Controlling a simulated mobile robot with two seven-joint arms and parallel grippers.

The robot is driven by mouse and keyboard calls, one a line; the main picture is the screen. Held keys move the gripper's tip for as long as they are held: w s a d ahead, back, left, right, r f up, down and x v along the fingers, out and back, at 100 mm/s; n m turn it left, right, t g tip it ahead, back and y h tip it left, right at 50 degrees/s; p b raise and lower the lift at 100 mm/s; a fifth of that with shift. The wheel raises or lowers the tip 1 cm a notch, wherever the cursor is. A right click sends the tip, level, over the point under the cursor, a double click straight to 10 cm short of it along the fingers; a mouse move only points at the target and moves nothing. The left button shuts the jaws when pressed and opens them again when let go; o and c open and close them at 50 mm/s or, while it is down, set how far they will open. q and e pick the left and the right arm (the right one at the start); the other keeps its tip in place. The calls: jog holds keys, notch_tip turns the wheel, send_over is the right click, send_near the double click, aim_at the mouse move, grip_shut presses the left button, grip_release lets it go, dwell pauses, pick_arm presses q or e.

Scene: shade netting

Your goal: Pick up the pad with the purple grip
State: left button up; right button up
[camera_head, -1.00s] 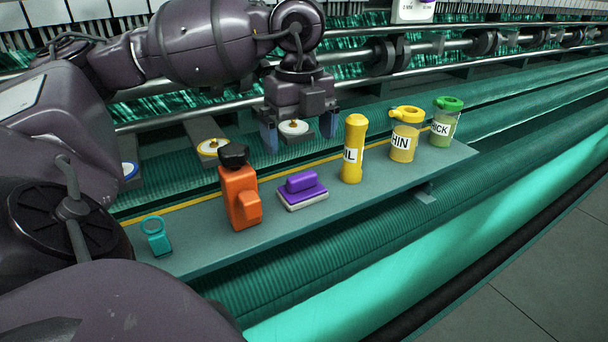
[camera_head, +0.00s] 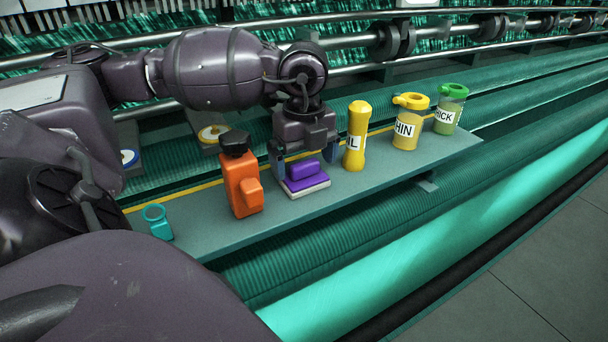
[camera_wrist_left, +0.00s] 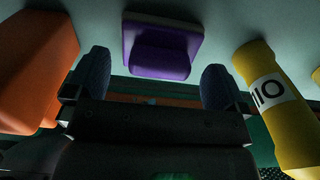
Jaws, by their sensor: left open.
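The pad with the purple grip (camera_head: 304,179) lies on the grey-green shelf (camera_head: 375,183), with a pale layer under its purple body. It also shows in the left wrist view (camera_wrist_left: 160,55), ahead of the fingers. My left gripper (camera_head: 306,160) is open and empty. It is low, just behind the pad, with one finger toward each side of it; I see no contact. In the left wrist view its two dark blue fingertips (camera_wrist_left: 156,80) stand apart, with the pad beyond and between them. My right gripper is not in view.
An orange bottle with a black cap (camera_head: 241,181) stands close left of the pad, and a yellow bottle (camera_head: 355,140) close right. Yellow (camera_head: 407,125) and green-lidded (camera_head: 447,112) containers stand farther right. A teal ring-topped item (camera_head: 158,222) is at the left end.

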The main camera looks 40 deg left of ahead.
pick_arm(q)
notch_tip(320, 180, down, 2)
jog(key=shift+f, duration=0.1)
jog(key=shift+c, duration=0.8)
jog(key=c, duration=0.6)
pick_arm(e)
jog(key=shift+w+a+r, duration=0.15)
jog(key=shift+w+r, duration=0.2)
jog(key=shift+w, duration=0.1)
